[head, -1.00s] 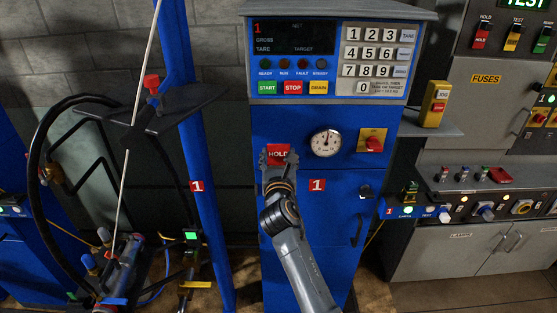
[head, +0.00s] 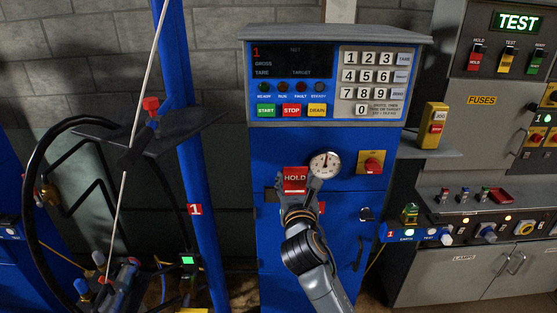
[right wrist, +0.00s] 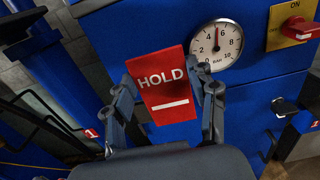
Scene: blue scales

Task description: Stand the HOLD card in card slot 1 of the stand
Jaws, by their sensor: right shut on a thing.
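The HOLD card (head: 295,180) is red with white lettering and is gripped by my right gripper (head: 298,197) in front of the blue cabinet. In the right wrist view the card (right wrist: 163,85) stands nearly upright, slightly tilted, between the two fingers of my right gripper (right wrist: 165,100). The card's lower edge is close to the gripper's palm. A red label with a 1 (head: 322,207) is partly hidden behind the gripper. I cannot clearly make out the stand or its card slot 1. My left gripper is not in view.
The blue cabinet (head: 275,150) carries a keypad, a round gauge (head: 325,165) and a yellow panel with a red switch (head: 371,163). A blue post (head: 206,220) and a black hose stand to the left. A control bench (head: 440,265) is at the right.

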